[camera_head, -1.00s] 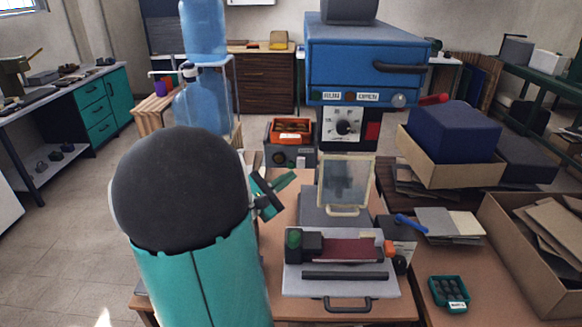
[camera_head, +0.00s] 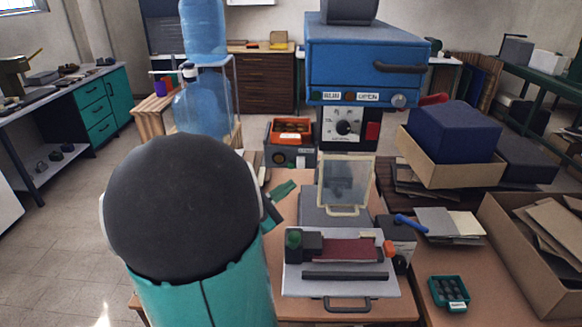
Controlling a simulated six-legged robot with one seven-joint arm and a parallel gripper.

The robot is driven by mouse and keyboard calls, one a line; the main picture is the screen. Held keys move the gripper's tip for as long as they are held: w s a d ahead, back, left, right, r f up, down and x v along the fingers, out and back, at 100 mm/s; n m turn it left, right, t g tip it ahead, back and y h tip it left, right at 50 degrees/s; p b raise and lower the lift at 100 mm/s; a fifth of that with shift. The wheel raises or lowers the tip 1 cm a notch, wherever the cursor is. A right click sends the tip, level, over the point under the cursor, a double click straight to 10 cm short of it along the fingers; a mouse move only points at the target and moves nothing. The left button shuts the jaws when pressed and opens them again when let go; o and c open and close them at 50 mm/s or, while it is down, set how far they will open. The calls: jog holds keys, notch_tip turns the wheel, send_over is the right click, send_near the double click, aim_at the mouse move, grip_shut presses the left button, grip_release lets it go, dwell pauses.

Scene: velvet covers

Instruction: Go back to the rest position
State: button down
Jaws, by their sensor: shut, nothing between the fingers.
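My arm's large dark rounded joint and teal link fill the lower left of the head view. My gripper (camera_head: 281,193) is mostly hidden behind that joint. Only a small teal and dark part of it shows at the joint's right edge, above the brown table (camera_head: 285,240). It is shut, with nothing seen in it. It is left of the clear framed panel (camera_head: 345,182) and apart from the grey press-like device (camera_head: 340,265) with a dark red pad.
A blue machine (camera_head: 365,60) with a dial stands behind the table. A blue block (camera_head: 450,130) sits in a cardboard box (camera_head: 455,172) at right. A water bottle (camera_head: 203,105) stands at left behind my arm. Open tiled floor (camera_head: 65,230) lies at far left.

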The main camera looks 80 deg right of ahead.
dwell(0.4)
jog(key=w+a+f+m+t+y, duration=0.2)
jog(key=w+a+t+y, duration=0.3)
jog(key=a, duration=0.6)
jog(key=w+a+f+m+t+y, duration=0.2)
jog(key=w+a+f+t+y, duration=0.15)
jog(key=w+a, duration=0.6)
jog(key=w+a+r+t+y, duration=0.1)
jog(key=a+t+y, duration=0.3)
jog(key=a, duration=0.8)
jog(key=w+a+r+t+y, duration=0.2)
jog(key=a+r+t+y, duration=0.1)
jog(key=a, duration=0.9)
jog(key=shift+r+t+y, duration=0.35)
jog(key=shift+r+y, duration=0.1)
jog(key=shift+w+d, duration=0.1)
jog(key=shift+d, duration=0.1)
